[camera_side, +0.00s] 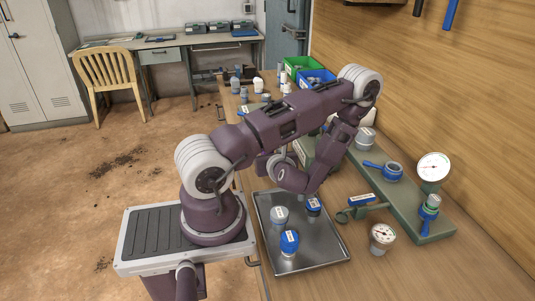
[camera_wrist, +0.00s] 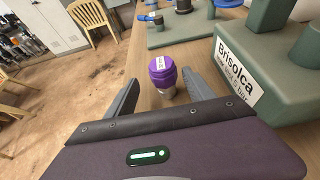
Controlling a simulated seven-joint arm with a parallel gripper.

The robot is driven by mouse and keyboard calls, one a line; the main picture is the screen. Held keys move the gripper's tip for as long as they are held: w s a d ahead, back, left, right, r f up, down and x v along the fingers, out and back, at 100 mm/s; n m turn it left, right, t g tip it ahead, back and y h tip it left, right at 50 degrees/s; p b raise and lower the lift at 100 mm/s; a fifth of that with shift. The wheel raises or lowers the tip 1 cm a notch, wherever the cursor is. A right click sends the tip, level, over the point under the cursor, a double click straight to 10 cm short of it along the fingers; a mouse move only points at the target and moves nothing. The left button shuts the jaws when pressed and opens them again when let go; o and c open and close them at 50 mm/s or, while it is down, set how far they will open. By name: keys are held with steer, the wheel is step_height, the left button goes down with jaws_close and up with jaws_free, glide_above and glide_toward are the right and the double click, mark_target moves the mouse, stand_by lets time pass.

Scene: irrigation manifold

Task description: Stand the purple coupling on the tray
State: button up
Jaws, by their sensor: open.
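The purple coupling (camera_wrist: 162,70) stands upright on the wooden bench in the wrist view, with a purple cap, a white label and a grey lower body. My gripper (camera_wrist: 161,84) is open, with one finger on each side of the coupling; I cannot tell whether either finger touches it. In the side view my arm hides the coupling and the gripper's fingers. The metal tray (camera_side: 322,253) lies on the bench near my base, holding a grey-capped coupling (camera_side: 280,215) and blue-capped couplings (camera_side: 289,241).
A green block labelled Brisolca (camera_wrist: 270,75) stands close right of the gripper in the wrist view. In the side view, a green manifold plate (camera_side: 408,215) with valves and a gauge (camera_side: 434,167) lies right of the tray. Another gauge (camera_side: 382,236) stands beside the tray.

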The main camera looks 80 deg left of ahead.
steer(key=x, duration=0.7)
steer(key=shift+w+r, duration=0.1)
steer(key=shift+w, duration=0.2)
jaws_close()
